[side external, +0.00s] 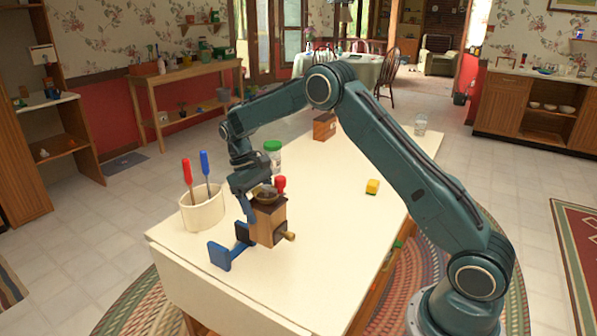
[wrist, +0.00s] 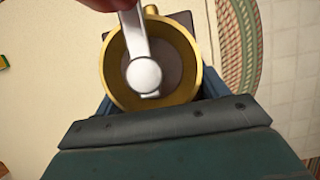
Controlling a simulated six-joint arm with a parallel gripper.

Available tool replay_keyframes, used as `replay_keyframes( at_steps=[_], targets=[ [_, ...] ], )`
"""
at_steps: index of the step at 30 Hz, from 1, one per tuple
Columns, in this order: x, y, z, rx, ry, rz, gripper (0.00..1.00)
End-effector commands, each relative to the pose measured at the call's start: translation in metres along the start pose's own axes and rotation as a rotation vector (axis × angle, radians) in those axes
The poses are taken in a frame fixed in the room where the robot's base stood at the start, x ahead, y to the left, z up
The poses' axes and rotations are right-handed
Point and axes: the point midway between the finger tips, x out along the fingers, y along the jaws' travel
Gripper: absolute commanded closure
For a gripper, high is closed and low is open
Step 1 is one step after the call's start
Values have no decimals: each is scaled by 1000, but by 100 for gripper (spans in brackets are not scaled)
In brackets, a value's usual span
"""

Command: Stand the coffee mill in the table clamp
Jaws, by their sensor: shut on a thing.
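The coffee mill (side external: 267,222) is a wooden box with a brass bowl, a crank with a red knob (side external: 280,184) and a brass knob low on its side. It looks upright near the front of the table. My gripper (side external: 252,198) is shut on it from above and behind. The blue table clamp (side external: 219,256) is at the mill's left, one blue plate close against it; whether the mill sits inside the jaws is hidden. The wrist view looks down on the brass bowl (wrist: 112,72) and crank (wrist: 140,45), with blue edges beside it.
A cream crock (side external: 202,212) with red- and blue-handled tools stands left of the mill. A green-lidded jar (side external: 273,147) and a wooden box (side external: 324,127) stand behind. A glass (side external: 421,124) stands at the far end.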

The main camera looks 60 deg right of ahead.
Motion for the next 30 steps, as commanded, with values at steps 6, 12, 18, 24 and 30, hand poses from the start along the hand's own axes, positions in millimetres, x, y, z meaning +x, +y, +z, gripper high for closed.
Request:
replay_keyframes(
  at_steps=[6,12,18,24,30],
  targets=[
    [-11,-14,-27,2,0,-11,63],
    [-19,-18,-48,1,-1,-16,63],
    [-26,-21,-65,0,-1,-18,63],
    [-31,-24,-80,-1,-1,-16,63],
    [-34,-27,-91,-2,-3,-10,63]
  ],
)
